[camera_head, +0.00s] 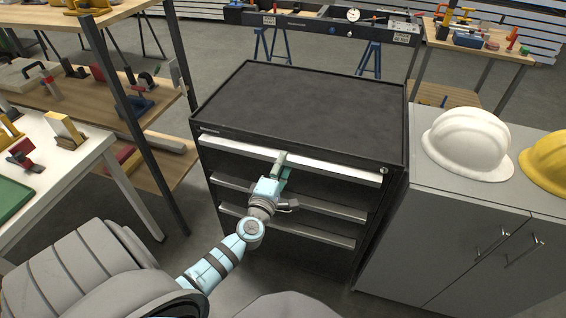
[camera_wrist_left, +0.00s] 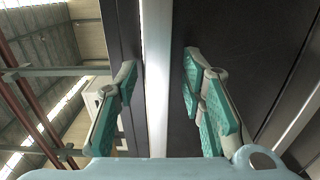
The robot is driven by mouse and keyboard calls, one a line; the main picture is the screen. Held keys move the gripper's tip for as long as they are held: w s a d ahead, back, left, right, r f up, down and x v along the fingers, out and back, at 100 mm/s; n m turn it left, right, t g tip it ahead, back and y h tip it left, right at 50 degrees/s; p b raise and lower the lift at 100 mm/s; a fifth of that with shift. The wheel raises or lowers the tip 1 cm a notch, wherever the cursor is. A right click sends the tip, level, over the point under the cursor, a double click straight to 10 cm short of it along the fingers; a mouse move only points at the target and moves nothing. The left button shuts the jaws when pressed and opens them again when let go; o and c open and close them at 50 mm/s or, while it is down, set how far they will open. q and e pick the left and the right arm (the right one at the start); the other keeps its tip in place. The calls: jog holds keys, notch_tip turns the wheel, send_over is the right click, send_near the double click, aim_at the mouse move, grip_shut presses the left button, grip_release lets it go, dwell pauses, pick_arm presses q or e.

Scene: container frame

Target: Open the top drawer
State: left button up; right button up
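The black tool cabinet (camera_head: 300,105) stands in the middle of the head view. Its top drawer has a long pale handle strip (camera_head: 335,171) below the cabinet top, and the drawer looks shut. My left gripper (camera_head: 281,160) is at the middle of this strip. In the left wrist view the strip (camera_wrist_left: 157,95) runs upright between the green-padded fingers of my left gripper (camera_wrist_left: 161,62). The fingers are open, one on each side, with a gap showing between each finger and the strip. My right gripper is in neither view.
Two lower drawers with pale strips (camera_head: 310,229) lie below. A grey cupboard (camera_head: 425,235) with a white helmet (camera_head: 468,143) and a yellow helmet (camera_head: 546,162) stands close on the right. A shelf with tools (camera_head: 145,108) and a white table (camera_head: 85,150) stand on the left.

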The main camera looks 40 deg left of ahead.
pick_arm(q)
jog(key=shift+w+a, duration=0.25)
jog(key=shift+w, duration=0.45)
grip_shut()
jog(key=shift+s, duration=0.1)
jog(key=shift+d, duration=0.1)
